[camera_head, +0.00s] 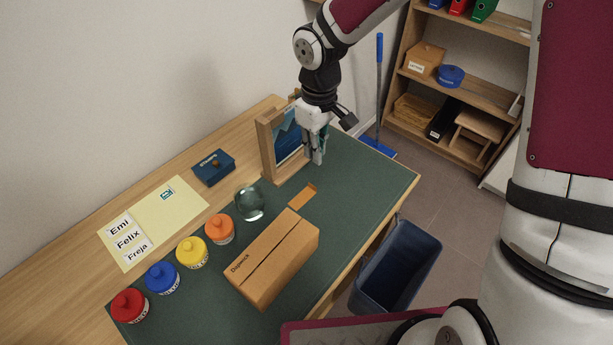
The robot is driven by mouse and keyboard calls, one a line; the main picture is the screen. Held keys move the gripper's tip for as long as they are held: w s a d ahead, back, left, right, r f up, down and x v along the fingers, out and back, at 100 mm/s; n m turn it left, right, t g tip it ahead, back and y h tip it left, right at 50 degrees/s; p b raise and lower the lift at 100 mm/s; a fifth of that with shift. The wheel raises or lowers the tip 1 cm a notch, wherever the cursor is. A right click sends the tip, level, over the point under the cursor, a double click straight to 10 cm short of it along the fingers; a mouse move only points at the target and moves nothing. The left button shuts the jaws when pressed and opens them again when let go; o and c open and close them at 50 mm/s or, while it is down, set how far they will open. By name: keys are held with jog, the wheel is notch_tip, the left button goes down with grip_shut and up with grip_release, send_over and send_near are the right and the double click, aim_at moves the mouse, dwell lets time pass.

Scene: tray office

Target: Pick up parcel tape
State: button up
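I cannot pick out a roll of parcel tape with certainty. A small flat orange-brown piece (302,196) lies on the green desk mat (362,190), behind the cardboard box marked Dispatch (275,255); what it is, I cannot tell. My gripper (315,160) points down at the far end of the mat, just right of an upright wooden frame (267,150) with a blue panel. Its fingers are close together, with some teal showing between or on them. Whether they hold anything is unclear at this size.
A clear glass dome (250,203), an orange pot (219,229), a yellow pot (192,252), a blue pot (162,278) and a red pot (129,305) line the mat's left side. A bin (396,265) stands right of the desk.

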send_over(314, 191)
notch_tip(314, 191, down, 9)
jog(key=shift+s+d+r+b, duration=0.1)
jog(key=shift+b, duration=0.35)
jog(key=shift+w+f, duration=0.15)
jog(key=shift+f, duration=1.2)
jog(key=shift+w+f, duration=0.1)
jog(key=shift+f, duration=1.2)
grip_shut()
